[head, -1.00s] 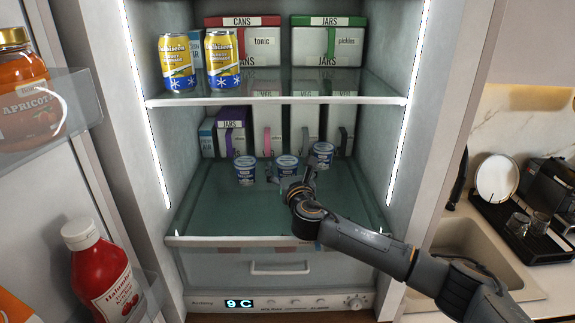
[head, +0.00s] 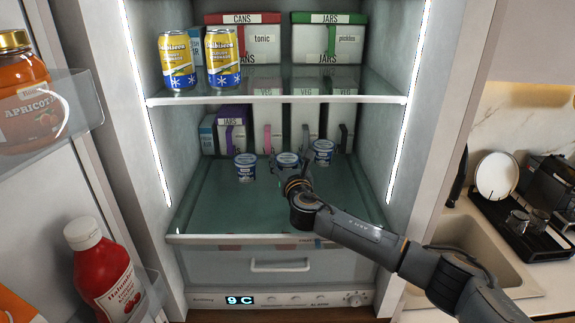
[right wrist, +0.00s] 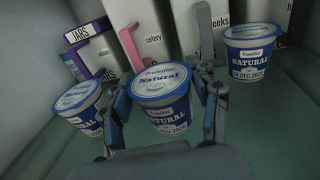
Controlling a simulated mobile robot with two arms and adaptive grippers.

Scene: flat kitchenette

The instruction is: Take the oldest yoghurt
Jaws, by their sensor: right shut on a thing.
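Three white-and-blue yoghurt cups stand upright on the lower glass shelf (head: 230,215) of the fridge. They are the left cup (head: 245,172), the middle cup (head: 287,160) and the right cup (head: 323,154). My right gripper (right wrist: 165,92) is shut around the middle cup (right wrist: 160,84), one finger on each side. In the right wrist view the left cup (right wrist: 80,100) is close beside the left finger; the right cup (right wrist: 252,50) stands farther back. The right cup's date looks like 10 DEC; the other dates are hard to read. My left gripper is not in view.
Labelled boxes (head: 232,130) line the back of the shelf. Two yellow cans (head: 222,60) stand on the upper shelf (head: 280,98). The open door at left holds an apricot jar (head: 28,100) and a ketchup bottle (head: 105,275). The shelf front is clear.

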